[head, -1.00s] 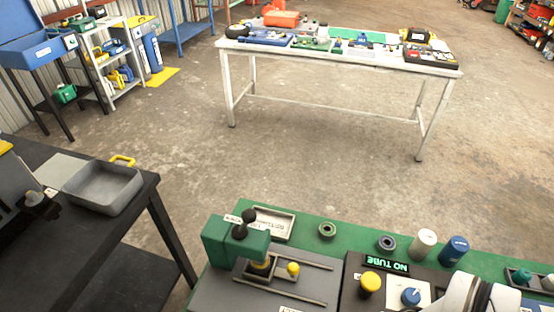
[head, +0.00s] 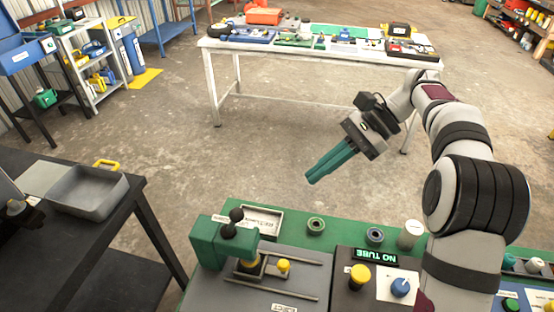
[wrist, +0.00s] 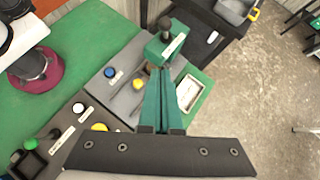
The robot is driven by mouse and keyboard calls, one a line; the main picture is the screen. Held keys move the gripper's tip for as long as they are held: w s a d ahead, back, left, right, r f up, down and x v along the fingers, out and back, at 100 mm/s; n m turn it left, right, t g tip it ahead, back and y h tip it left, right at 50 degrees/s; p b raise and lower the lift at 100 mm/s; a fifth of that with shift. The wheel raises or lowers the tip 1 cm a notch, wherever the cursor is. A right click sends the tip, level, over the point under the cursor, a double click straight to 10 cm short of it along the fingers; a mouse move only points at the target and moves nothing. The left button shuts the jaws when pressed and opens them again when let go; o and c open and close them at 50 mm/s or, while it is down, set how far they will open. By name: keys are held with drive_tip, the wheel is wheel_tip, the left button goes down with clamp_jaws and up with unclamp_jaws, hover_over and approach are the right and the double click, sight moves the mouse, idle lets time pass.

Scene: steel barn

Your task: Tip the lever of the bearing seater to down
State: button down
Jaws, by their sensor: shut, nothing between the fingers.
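The bearing seater is a green press head (head: 208,243) on a grey base plate (head: 222,288) at the bench's left end. Its lever (head: 236,214) has a black ball knob pointing up, with another black ball just below it. In the wrist view the green head (wrist: 157,50) and the black lever knob (wrist: 164,22) show beyond the fingertips. A yellow part (head: 249,265) sits under the head. My gripper (head: 308,181) has long green fingers, shut and empty. It hangs in the air to the upper right of the seater, apart from the lever.
A "RETURN" tray (head: 263,221) stands beside the press head. A black table with a grey bin (head: 90,203) stands at left.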

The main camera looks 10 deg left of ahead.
approach(234, 221)
drive_tip(key=shift+a+f, duration=1.35)
drive_tip(key=shift+f, duration=1.25)
drive_tip(key=shift+w, duration=0.15)
drive_tip(key=shift+a+r, duration=0.1)
